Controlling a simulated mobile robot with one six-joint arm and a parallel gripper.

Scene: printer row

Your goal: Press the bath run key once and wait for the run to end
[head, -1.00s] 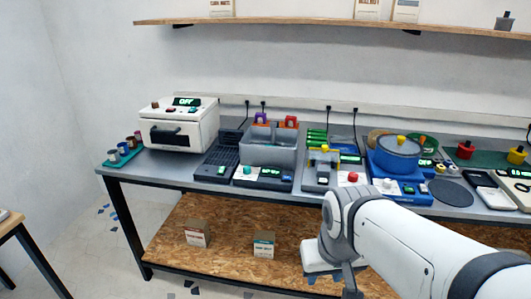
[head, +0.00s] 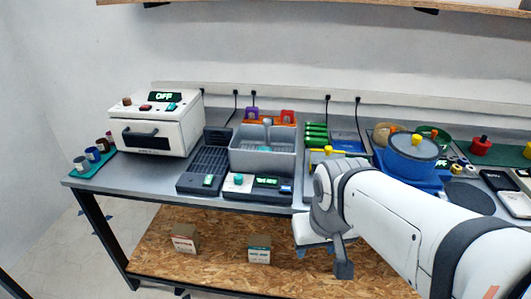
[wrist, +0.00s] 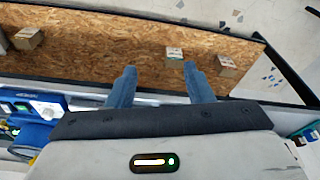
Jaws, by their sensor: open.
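The bath is a grey open tank (head: 264,160) in the middle of the bench in the head view. Its front panel carries a teal knob (head: 238,179), a lit green display (head: 265,181) too small to read surely, and a small blue key (head: 286,189). I cannot read which control is the run key. My gripper (wrist: 160,68) is open and empty in the wrist view, its two blue-grey fingers apart. It points at the lower shelf, in front of the bench, low and right of the bath panel. Nothing hides the panel.
A white oven (head: 155,125) reading OFF and a black rack (head: 206,160) stand left of the bath. A blue pot device (head: 412,155) stands to the right, partly behind my arm. Boxes (head: 185,238) sit on the lower wooden shelf (head: 215,262).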

